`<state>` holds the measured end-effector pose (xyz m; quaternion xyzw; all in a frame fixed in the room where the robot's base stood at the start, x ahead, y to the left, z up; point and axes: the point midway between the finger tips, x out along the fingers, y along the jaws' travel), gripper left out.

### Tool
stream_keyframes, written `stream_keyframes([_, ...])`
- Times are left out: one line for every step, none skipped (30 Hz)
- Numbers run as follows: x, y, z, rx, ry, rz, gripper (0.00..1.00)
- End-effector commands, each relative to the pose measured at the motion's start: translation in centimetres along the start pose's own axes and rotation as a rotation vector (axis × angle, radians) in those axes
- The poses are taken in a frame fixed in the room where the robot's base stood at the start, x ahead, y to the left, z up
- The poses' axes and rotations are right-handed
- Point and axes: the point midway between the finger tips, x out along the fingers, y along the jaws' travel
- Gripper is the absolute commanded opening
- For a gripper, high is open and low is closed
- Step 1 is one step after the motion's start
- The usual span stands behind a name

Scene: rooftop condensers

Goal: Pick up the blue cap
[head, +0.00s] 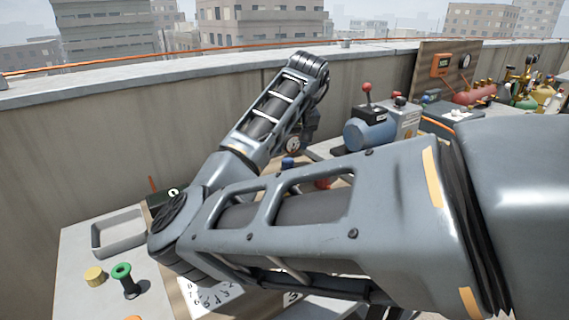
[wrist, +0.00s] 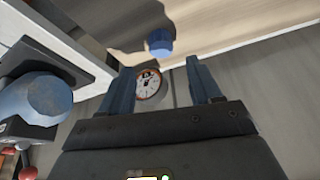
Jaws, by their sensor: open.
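The blue cap (wrist: 160,41) shows in the wrist view just beyond my fingertips, roughly in line with the gap between them. It is apart from both fingers. In the head view a small blue cap (head: 288,163) shows just above my forearm, partly hidden by it. My gripper (wrist: 163,66) is open and empty, with its two blue-grey fingers spread. In the head view the gripper hangs below the far end of my arm, and its fingertips cannot be made out.
A round dial gauge (wrist: 150,84) shows between my fingers, farther back; it also shows in the head view (head: 293,145). A blue motor-like cylinder (head: 370,133) with a red-knobbed lever stands to the right. A grey tray (head: 120,248), yellow cap (head: 94,276) and green-topped spool (head: 122,271) sit front left.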

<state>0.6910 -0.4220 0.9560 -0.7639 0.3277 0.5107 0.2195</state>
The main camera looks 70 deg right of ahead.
Motion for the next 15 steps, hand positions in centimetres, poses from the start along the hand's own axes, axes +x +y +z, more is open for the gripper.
stream_keyframes([0.5, -0.1, 0.0, -0.001, 0.0, -0.001, 0.63])
stream_keyframes([0.8, -0.2, 0.1, -0.001, -0.001, -0.002, 0.63])
stream_keyframes([1.3, -0.2, 0.2, 0.0, -0.001, -0.002, 0.63])
stream_keyframes([1.7, -0.3, 0.2, 0.0, -0.001, -0.002, 0.63])
stream_keyframes([2.2, -0.4, 0.3, 0.0, -0.001, -0.003, 0.63])
stream_keyframes([2.8, -0.5, 0.4, 0.0, -0.001, -0.003, 0.63])
stream_keyframes([3.2, -0.6, 0.5, 0.0, -0.001, -0.003, 0.63])
stream_keyframes([3.6, -0.5, 0.5, 0.0, -0.001, -0.002, 0.63])
stream_keyframes([4.1, -0.4, 0.4, 0.0, -0.001, -0.002, 0.63])
stream_keyframes([4.4, -0.4, 0.4, 0.0, -0.001, -0.001, 0.63])
stream_keyframes([4.7, -0.4, 0.5, 0.001, -0.001, -0.001, 0.63])
stream_keyframes([4.9, -0.4, 0.5, 0.001, -0.001, -0.001, 0.63])
stream_keyframes([5.1, -0.4, 0.5, 0.001, 0.0, -0.001, 0.63])
stream_keyframes([5.1, -0.4, 0.5, 0.001, 0.0, 0.0, 0.63])
stream_keyframes([5.2, -0.4, 0.4, 0.001, 0.0, 0.0, 0.63])
